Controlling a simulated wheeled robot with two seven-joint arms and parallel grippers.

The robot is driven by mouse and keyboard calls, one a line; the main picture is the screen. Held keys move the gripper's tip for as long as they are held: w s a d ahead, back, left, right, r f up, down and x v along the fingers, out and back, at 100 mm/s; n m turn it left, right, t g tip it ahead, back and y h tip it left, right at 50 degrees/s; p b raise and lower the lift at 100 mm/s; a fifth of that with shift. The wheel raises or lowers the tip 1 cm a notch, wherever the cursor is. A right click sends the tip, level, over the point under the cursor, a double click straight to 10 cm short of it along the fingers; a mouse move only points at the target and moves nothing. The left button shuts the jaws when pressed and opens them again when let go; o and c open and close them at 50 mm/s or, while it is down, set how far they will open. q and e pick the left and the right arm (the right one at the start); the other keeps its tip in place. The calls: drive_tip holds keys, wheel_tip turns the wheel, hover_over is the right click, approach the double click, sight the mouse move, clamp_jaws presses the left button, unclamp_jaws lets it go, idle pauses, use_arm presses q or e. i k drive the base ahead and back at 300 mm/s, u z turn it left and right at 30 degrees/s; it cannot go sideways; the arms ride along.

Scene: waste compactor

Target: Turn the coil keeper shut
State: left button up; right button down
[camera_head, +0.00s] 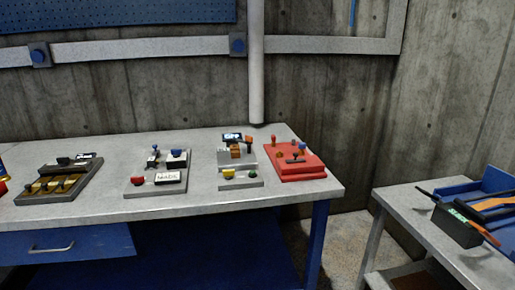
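I cannot tell for certain which part is the coil keeper. On the right-hand table, a black box with a green label (457,229) stands at the front of a blue device (480,189). A thin black bar (427,193) sticks out to the left there, and orange strips (492,204) run across the device. Its right side is cut off by the picture edge. Neither of my grippers shows in the head view.
A long grey workbench (105,205) carries a red panel (301,172), grey panels with knobs (150,188), a small display stand (233,137) and a dark panel with yellow knobs (62,180). A floor gap separates it from the right-hand table (415,225). A white pipe (256,70) stands behind.

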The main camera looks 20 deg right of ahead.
sight(249, 141)
drive_tip(key=u, duration=0.1)
drive_tip(key=k, duration=0.55)
drive_tip(key=z, duration=1.05)
drive_tip(key=i, duration=1.25)
drive_tip(key=u, duration=0.6)
drive_tip(key=i, duration=0.85)
drive_tip(key=u, duration=0.75)
